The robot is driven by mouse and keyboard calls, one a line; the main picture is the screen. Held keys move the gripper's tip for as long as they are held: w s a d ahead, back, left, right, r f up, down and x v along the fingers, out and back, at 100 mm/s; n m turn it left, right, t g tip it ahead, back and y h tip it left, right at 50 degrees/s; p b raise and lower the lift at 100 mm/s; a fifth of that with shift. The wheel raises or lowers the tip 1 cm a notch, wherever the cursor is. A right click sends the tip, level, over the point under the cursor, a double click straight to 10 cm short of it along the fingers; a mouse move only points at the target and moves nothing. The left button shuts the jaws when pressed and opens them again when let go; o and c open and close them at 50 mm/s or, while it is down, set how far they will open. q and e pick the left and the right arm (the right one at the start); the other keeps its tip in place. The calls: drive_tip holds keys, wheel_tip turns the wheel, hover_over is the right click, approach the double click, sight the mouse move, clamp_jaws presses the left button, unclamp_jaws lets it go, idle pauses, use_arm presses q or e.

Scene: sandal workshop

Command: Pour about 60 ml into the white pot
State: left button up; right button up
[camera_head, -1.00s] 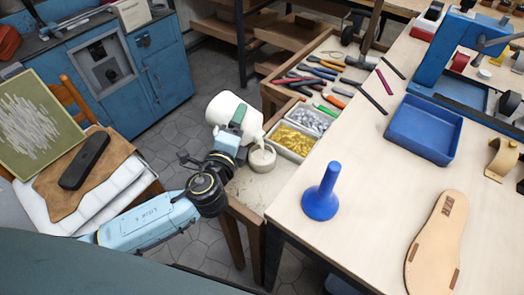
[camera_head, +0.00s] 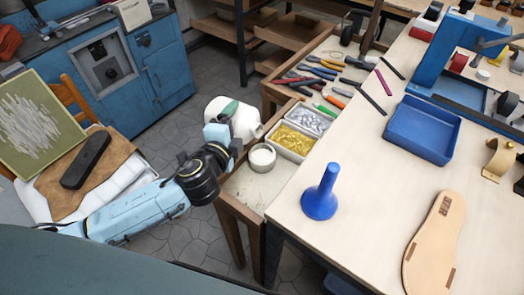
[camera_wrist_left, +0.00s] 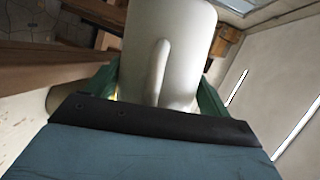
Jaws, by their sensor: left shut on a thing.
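The white pot (camera_head: 262,158) is small and round and stands upright on the wooden tray section beside the bench. A pale, creamy surface shows inside it; its level is hard to judge. My left gripper (camera_head: 229,112) is shut on a white jug (camera_head: 246,122), which lies tilted above and to the left of the pot, with its mouth toward the right. No stream shows between jug and pot. In the left wrist view the jug (camera_wrist_left: 170,40) sits between the green fingers, its handle ridge facing the camera. My right gripper is not in view.
Bins of gold (camera_head: 292,141) and silver pieces (camera_head: 306,120) stand right behind the pot. A blue funnel-shaped thing (camera_head: 320,195), a blue tray (camera_head: 424,129) and a tan sole (camera_head: 434,245) rest on the bench. Several tools lie behind the bins.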

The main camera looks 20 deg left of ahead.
use_arm(q)
drive_tip(key=shift+r, duration=0.1)
drive_tip(key=shift+n+g, duration=0.3)
drive_tip(key=shift+n, duration=0.3)
idle(0.6)
